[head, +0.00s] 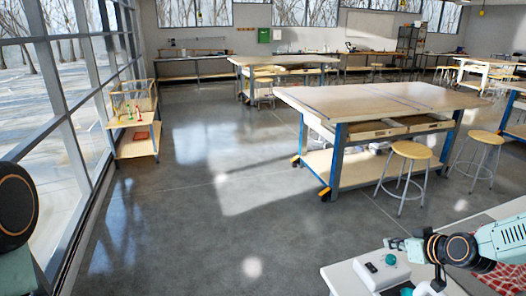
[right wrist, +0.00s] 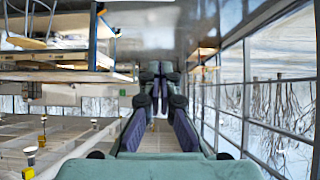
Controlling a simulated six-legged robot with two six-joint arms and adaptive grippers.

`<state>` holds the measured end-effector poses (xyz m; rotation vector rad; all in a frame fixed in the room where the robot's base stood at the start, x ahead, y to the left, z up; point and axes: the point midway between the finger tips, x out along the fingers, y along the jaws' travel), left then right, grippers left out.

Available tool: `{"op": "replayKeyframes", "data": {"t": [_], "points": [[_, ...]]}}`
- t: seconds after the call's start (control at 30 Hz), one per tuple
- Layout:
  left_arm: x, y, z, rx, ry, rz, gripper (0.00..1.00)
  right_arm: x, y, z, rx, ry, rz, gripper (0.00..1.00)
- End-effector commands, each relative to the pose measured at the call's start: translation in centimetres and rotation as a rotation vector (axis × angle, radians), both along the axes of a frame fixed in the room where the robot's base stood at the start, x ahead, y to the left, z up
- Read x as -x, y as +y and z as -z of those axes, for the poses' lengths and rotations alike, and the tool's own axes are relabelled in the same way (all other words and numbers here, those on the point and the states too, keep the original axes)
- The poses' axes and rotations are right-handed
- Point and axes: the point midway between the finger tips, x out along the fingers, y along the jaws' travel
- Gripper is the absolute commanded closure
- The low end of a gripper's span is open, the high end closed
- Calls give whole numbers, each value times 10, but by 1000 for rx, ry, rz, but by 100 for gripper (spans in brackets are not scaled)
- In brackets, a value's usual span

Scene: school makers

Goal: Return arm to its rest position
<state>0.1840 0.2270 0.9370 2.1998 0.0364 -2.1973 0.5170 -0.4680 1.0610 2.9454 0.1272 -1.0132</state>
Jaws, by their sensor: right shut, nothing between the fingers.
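My right arm comes in from the lower right in the head view. Its gripper (head: 394,243) points left, above the corner of a white worktop (head: 345,277). In the right wrist view the fingers of the gripper (right wrist: 157,72) run forward and come together at the tips. It is shut with nothing held. My left gripper is out of view; only a dark round part of my left arm shows at the left edge of the head view.
A small white box with knobs (head: 381,268) stands on the worktop below the right gripper. A red checked cloth (head: 508,279) lies by the arm. A large workbench (head: 385,97) and stools (head: 411,150) stand ahead. A small shelf cart (head: 137,149) stands by the windows. The grey floor between is clear.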

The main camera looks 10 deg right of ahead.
Motion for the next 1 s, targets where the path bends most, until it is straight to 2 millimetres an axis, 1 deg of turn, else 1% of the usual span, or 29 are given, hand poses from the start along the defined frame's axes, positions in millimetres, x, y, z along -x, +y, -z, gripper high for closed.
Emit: {"op": "replayKeyframes", "data": {"t": [0.07,0.13,0.17,0.27,0.3,0.37,0.47,0.57,0.67,0.8,0.87,1.0], "points": [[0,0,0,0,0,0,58,-1,-1,-1,-15,-4,15,100],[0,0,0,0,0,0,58,-2,-2,-3,-62,-15,67,100],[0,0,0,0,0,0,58,-1,2,-3,-99,-14,98,100],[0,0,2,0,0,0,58,3,26,-3,-220,0,180,100],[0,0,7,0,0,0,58,6,39,4,-252,18,198,100],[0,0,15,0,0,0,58,11,55,16,-287,48,220,100],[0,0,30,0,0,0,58,22,81,39,-325,104,245,100],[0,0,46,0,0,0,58,38,106,67,-347,168,264,100],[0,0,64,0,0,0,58,59,131,99,-355,243,280,100],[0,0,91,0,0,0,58,94,162,145,-343,350,299,100],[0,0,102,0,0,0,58,110,173,163,-331,396,304,100],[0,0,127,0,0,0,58,150,194,205,-290,499,307,100]]}}
